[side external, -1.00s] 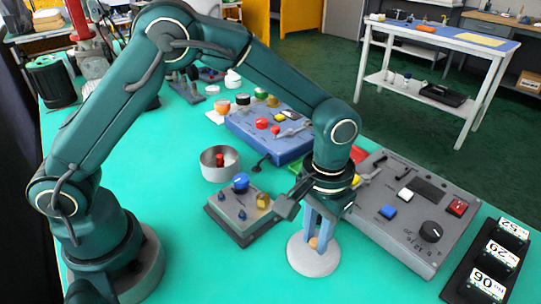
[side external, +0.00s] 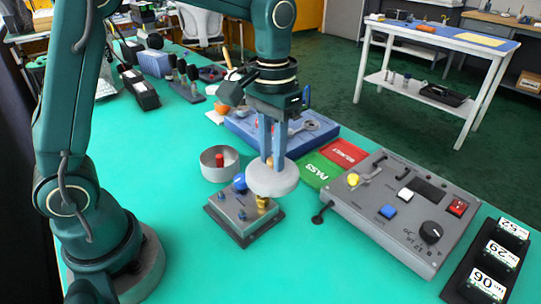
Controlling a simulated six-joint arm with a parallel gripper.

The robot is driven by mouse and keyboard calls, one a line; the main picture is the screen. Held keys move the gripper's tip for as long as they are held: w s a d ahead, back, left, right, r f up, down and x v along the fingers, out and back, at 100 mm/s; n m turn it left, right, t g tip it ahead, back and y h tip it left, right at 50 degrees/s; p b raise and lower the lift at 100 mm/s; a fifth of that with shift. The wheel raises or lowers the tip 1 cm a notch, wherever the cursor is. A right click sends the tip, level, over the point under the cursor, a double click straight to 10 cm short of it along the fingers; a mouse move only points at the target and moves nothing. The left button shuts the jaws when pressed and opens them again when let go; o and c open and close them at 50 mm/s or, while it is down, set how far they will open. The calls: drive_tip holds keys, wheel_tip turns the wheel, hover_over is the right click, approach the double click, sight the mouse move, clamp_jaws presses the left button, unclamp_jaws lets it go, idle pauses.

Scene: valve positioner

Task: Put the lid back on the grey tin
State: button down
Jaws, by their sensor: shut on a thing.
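The grey tin (side external: 233,170) stands open on the green table, left of the picture's middle, with a small red-topped object (side external: 220,160) inside. The pale grey round lid (side external: 272,181) is held level in the air, to the right of the tin. My gripper (side external: 272,158) points down and is shut on the lid's knob, which its fingers mostly hide. The lid appears above the back right part of a small grey box and covers part of it in the picture. The lid is apart from the tin.
The small grey box (side external: 240,222) has a blue knob (side external: 240,182) and brass fitting (side external: 262,202) close below the lid. A blue panel (side external: 240,125) lies behind. A grey control box (side external: 400,215) and green card (side external: 316,170) are right. The front table is clear.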

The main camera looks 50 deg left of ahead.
drive_tip(key=shift+a+r+n, duration=0.1)
drive_tip(key=shift+n, duration=0.6)
drive_tip(key=s+a+n, duration=0.1)
drive_tip(key=a+n, duration=1.5)
drive_tip(key=a, duration=0.2)
drive_tip(key=shift+d+f, duration=0.15)
drive_tip(key=shift+f, duration=2.9)
drive_tip(key=shift+f, duration=0.15)
drive_tip(key=c, duration=0.6)
unclamp_jaws()
drive_tip(key=shift+c, duration=0.2)
drive_tip(key=shift+o, duration=0.3)
